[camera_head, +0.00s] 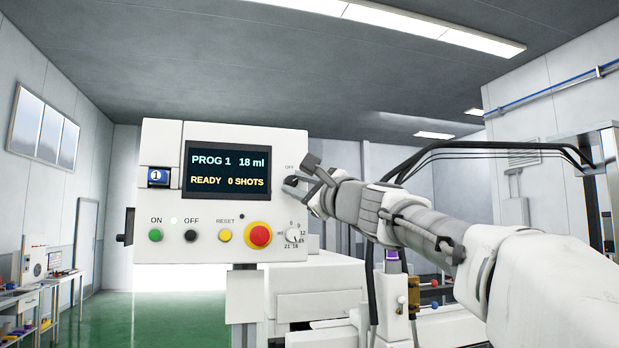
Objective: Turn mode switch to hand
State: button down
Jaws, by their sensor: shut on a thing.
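The white control panel (200,225) faces me, with a dark screen (226,173) reading PROG 1, 18 ml, READY, 0 SHOTS. The mode switch (291,182) is a dark knob at the panel's right edge, below a small OFF label. My gripper (303,183) reaches in from the right and is shut on the mode switch. The fingers cover most of the knob and any labels to its right, so its pointing direction cannot be told.
Below the screen sit a green ON button (155,235), a black OFF button (191,235), a yellow RESET button (225,235) and a red emergency stop (259,235). A small numbered dial (293,235) is just below my gripper. Black cables (480,147) arch behind my arm.

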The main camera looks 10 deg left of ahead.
jog(key=shift+n+g+p, duration=0.45)
jog(key=shift+n+g, duration=0.15)
jog(key=shift+n, duration=0.7)
jog(key=c, duration=0.6)
grip_release()
jog(key=shift+d, duration=0.1)
jog(key=b+v, duration=0.7)
jog(key=v, duration=1)
jog(key=shift+s+d, duration=0.1)
